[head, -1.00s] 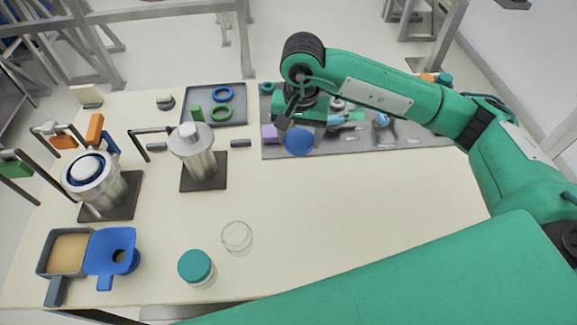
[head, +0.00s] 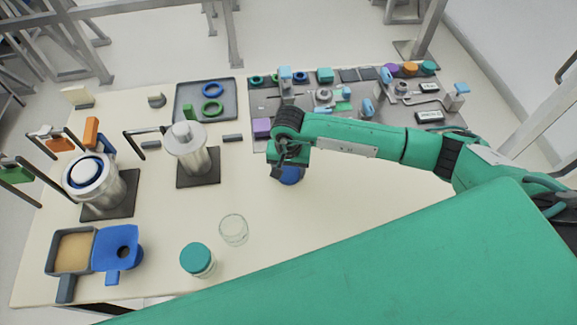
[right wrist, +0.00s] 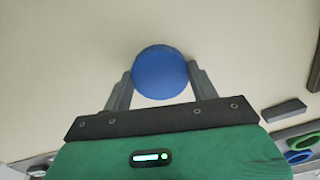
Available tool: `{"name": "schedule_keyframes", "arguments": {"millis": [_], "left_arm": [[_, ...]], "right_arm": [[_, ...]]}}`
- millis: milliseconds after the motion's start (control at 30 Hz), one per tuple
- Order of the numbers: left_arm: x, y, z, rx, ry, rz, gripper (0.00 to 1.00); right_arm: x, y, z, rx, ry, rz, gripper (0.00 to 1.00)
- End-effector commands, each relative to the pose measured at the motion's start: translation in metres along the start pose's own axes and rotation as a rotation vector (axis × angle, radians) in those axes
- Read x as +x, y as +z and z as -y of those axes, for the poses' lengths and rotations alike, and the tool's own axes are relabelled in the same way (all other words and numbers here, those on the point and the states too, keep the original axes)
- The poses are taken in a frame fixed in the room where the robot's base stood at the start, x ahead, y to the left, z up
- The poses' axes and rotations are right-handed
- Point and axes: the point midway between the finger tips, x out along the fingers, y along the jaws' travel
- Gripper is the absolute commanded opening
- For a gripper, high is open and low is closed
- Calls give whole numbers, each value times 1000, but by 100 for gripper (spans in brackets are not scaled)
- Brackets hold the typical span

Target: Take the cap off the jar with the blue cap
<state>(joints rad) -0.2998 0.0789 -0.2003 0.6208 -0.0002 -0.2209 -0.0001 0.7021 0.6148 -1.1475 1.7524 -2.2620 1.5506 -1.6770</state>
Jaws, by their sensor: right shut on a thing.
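The blue cap (head: 290,175) is a round disc near the middle of the table, just in front of the grey mat. My right gripper (head: 285,166) is above it and partly covers it. In the right wrist view the blue cap (right wrist: 160,72) sits between the two fingers, which are shut on it from both sides. I cannot tell whether a jar is under it. A clear glass jar (head: 233,230) without a cap stands at the front. A jar with a teal cap (head: 197,260) stands beside it. My left gripper is not in view.
A grey mat (head: 258,143) with several small parts lies at the back right. A grey tray (head: 180,103) holds green and blue rings. Two metal canisters stand on dark bases at left. A blue funnel (head: 117,247) is at front left.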

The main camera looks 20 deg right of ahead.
Motion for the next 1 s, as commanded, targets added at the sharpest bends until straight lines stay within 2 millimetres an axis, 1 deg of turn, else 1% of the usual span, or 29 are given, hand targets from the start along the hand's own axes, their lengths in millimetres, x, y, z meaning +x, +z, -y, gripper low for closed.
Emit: {"name": "schedule_keyframes", "arguments": {"millis": [200,367,400,467,500,733,867,933,1000], "left_arm": [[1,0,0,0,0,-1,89],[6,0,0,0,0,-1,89],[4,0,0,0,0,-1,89],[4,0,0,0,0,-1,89],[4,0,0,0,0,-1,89],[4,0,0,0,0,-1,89],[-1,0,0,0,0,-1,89],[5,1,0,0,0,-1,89],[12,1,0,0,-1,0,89]], "right_arm": [[0,0,0,0,-1,-1,32],[5,-1,0,0,-1,-1,32],[3,0,0,0,-1,-1,67],[3,0,0,0,-1,-1,79],[3,0,0,0,-1,-1,81],[2,0,0,1,-1,-1,81],[-2,0,0,1,-2,0,81],[-6,-2,1,0,-4,-3,81],[-18,-2,1,1,-5,-6,81]]}}
